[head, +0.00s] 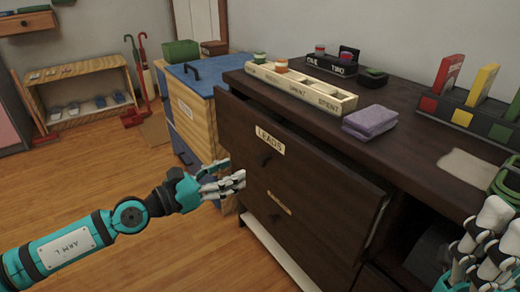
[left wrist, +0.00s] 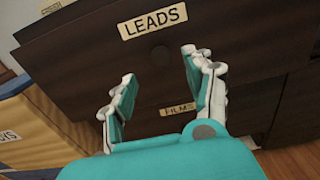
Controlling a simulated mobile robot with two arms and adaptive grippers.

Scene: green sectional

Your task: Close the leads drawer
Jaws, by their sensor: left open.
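The leads drawer (head: 310,165) is the dark brown upper drawer of the cabinet, with a cream label reading LEADS (head: 270,139) and a small dark round knob. It stands out from the cabinet body, with its side showing at the right end. In the left wrist view the LEADS label (left wrist: 153,21) is at the top, above the fingers. My left gripper (head: 240,181) is open and empty in front of the drawer front, low and left of the knob. Whether it touches is hard to tell. My right gripper (head: 490,238) is at the lower right edge, its fingers partly cut off.
A lower drawer labelled FILMS (left wrist: 178,109) is below. On the cabinet top are a divided wooden tray (head: 300,88), a purple cloth (head: 370,121) and a rack with coloured cards (head: 475,118). A blue-topped wooden chest (head: 205,75) stands at left. The wooden floor in front is clear.

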